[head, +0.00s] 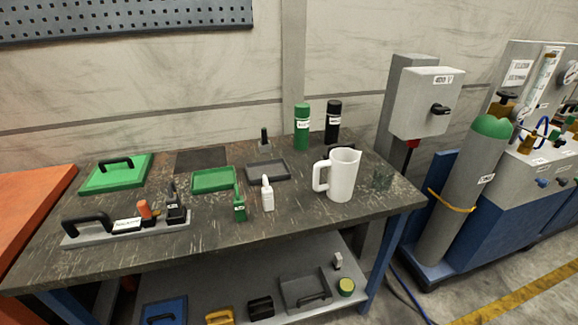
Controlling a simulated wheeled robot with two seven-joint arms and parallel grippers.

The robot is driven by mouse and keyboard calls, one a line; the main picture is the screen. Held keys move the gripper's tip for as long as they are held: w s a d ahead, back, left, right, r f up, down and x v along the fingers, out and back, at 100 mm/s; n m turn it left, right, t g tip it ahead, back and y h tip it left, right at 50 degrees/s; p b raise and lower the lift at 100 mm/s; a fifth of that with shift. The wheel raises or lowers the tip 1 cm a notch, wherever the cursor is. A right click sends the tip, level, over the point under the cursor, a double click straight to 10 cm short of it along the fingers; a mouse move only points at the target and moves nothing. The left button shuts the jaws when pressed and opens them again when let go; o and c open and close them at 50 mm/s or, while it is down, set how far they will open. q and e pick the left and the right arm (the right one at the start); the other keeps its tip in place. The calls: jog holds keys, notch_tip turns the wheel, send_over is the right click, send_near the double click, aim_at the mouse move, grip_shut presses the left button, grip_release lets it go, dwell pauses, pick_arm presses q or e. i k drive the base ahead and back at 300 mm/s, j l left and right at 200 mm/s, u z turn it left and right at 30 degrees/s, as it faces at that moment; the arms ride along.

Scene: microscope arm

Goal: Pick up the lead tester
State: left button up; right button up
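I cannot tell for sure which thing is the lead tester; the labels are too small to read. Several small labelled items stand on the dark workbench (110,245). A small black device (175,212) with an upright part stands at the right end of a grey holder (85,240). A green bottle-like item (239,208) and a white one (267,196) stand side by side near the bench's middle. A dark upright item (265,142) stands farther back. Neither of my grippers is in view.
A white pitcher (342,176) stands on the right, with a green can (302,128) and a black can (333,122) behind. A green tray (212,180), a grey tray (267,171) and a green handled plate (115,177) lie on the bench.

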aim_at(107, 232)
jog(key=u, duration=1.3)
